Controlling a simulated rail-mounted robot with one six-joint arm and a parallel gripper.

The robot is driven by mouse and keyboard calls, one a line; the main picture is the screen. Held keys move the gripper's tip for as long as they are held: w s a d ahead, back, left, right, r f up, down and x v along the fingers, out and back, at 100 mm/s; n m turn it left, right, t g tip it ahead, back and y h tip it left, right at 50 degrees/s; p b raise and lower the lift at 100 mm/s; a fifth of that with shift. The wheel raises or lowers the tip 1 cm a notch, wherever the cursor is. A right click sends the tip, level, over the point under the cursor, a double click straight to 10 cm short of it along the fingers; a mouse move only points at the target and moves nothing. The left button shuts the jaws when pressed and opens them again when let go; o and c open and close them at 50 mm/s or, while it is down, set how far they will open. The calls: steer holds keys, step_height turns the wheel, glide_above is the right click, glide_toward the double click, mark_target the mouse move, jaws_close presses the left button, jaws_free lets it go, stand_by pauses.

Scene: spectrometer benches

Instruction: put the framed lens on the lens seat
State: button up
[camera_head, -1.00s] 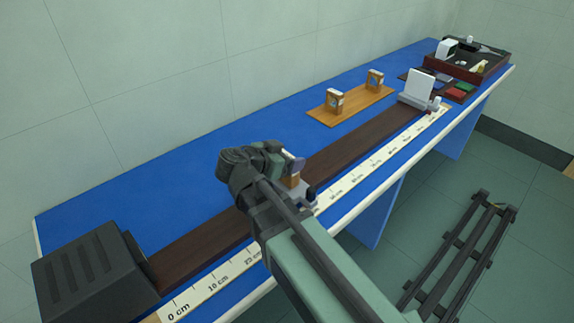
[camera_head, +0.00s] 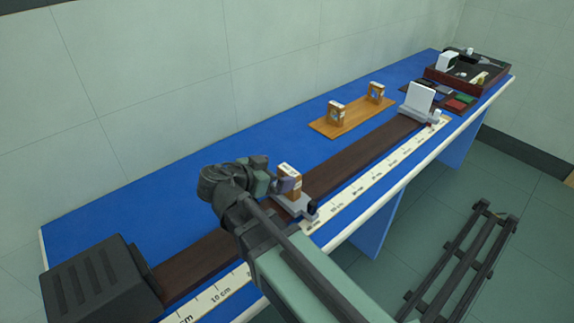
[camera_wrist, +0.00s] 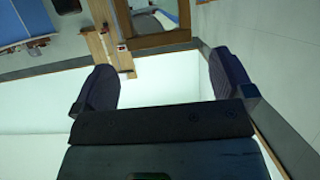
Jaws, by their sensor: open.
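The framed lens (camera_head: 290,178), a wood-framed block with pale markings, stands upright on a light grey lens seat (camera_head: 298,207) on the dark rail. My gripper (camera_head: 276,184) is open just left of the framed lens, its fingers close to the frame's side. In the head view I cannot tell whether a finger touches it. In the wrist view both fingers of my gripper (camera_wrist: 162,75) are spread with nothing between them. A wooden frame edge, probably the framed lens (camera_wrist: 160,41), shows beyond the fingertips. My gripper hides part of the rail.
A wooden board (camera_head: 355,116) behind the rail holds two similar framed blocks (camera_head: 336,113). A white screen (camera_head: 419,100) stands farther along the rail (camera_head: 365,155). A black box (camera_head: 100,285) is at the near left end. A dark tray (camera_head: 468,70) is at the far end.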

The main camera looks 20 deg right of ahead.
steer(key=p+v, duration=0.1)
steer(key=v, duration=0.5)
steer(key=shift+s+a+p, duration=0.15)
steer(key=shift+a+p, duration=0.1)
steer(key=shift+p, duration=0.05)
steer(key=shift+r, duration=0.1)
stand_by(0.7)
